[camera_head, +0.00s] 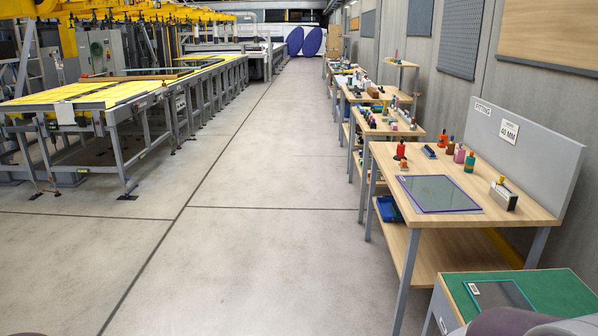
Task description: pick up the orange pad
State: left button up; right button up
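I cannot clearly make out an orange pad in the head view. A small orange-red item (443,139) stands near the back of the nearest workbench, but it is too small to tell what it is. A red bottle-like item (401,150) with a dark top stands at that bench's left back. A small block-like item (503,194) in dark and pale tones with a yellowish top sits at the right of the bench.
The nearest wooden workbench (513,207) holds a purple-edged glass pane (439,193) and several bottles. A green-topped table (562,291) with another pane (499,294) stands at the lower right. More benches line the right wall. Yellow-topped machinery (118,94) stands left. The floor (250,255) between is clear.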

aim_at(402, 166)
jog(key=i+z, duration=0.2)
jog(key=i, duration=0.25)
jog(key=i+j+z, duration=0.2)
jog(key=i, duration=0.2)
jog(key=i+j+z, duration=0.2)
jog(key=i, duration=0.25)
jog(key=i+j+z, duration=0.15)
jog(key=i, duration=0.25)
jog(key=i+j+z, duration=0.45)
jog(key=i+j, duration=0.25)
jog(key=i, duration=0.3)
jog(key=i+j+z, duration=0.1)
jog(key=i+j, duration=0.15)
jog(key=i, duration=0.25)
jog(key=i+j+z, duration=0.1)
jog(key=i+j, duration=0.15)
jog(key=i, duration=0.3)
jog(key=i+j, duration=0.35)
jog(key=i, duration=0.15)
